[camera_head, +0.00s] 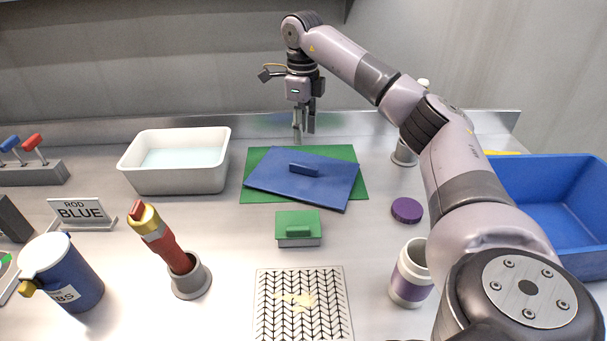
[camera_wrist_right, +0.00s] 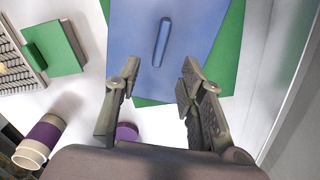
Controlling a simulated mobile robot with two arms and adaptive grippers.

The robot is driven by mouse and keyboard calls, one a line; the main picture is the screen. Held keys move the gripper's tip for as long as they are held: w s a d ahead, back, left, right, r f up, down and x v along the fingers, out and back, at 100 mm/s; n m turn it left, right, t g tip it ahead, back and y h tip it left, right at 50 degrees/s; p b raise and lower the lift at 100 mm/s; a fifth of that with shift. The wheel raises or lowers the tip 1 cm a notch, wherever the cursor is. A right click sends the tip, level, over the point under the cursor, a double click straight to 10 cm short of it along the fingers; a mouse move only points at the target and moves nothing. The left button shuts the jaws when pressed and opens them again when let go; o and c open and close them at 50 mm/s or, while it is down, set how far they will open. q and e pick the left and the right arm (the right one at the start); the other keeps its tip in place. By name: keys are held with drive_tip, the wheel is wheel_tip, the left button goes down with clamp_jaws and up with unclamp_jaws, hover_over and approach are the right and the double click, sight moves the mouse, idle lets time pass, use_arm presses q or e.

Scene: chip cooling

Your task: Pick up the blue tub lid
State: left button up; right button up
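The blue lid (camera_head: 274,184) is a flat blue panel with a raised bar handle (camera_head: 304,169) at its middle. It lies turned at an angle on a larger flat green panel (camera_head: 355,195). My right gripper (camera_head: 304,138) points down near the lid's far edge, behind the handle in the head view. In the right wrist view the lid (camera_wrist_right: 190,60) and its handle (camera_wrist_right: 161,42) show beyond the open, empty fingers (camera_wrist_right: 158,85), and nothing touches the handle. My left gripper is not in view.
An open blue tub (camera_head: 550,185) stands at the right, a white tub (camera_head: 180,185) with pale liquid at the left. A small green-lidded box (camera_head: 298,225), a purple cap (camera_head: 407,210) and a purple-banded jar (camera_head: 410,275) are nearer. The back wall is close behind my gripper.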

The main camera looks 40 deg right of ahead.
hover_over(304, 165)
wheel_tip(304, 165, down, 5)
drive_tip(key=shift+w+a, duration=0.1)
drive_tip(key=shift+w, duration=0.05)
drive_tip(key=shift+f, duration=0.45)
wheel_tip(304, 165, down, 4)
drive_tip(key=shift+f+p, duration=0.2)
drive_tip(key=shift+p, duration=0.5)
drive_tip(key=shift+f, duration=0.35)
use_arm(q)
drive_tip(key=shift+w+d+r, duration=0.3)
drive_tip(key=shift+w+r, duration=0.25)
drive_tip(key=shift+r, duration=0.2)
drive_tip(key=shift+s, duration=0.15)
use_arm(e)
clamp_jaws()
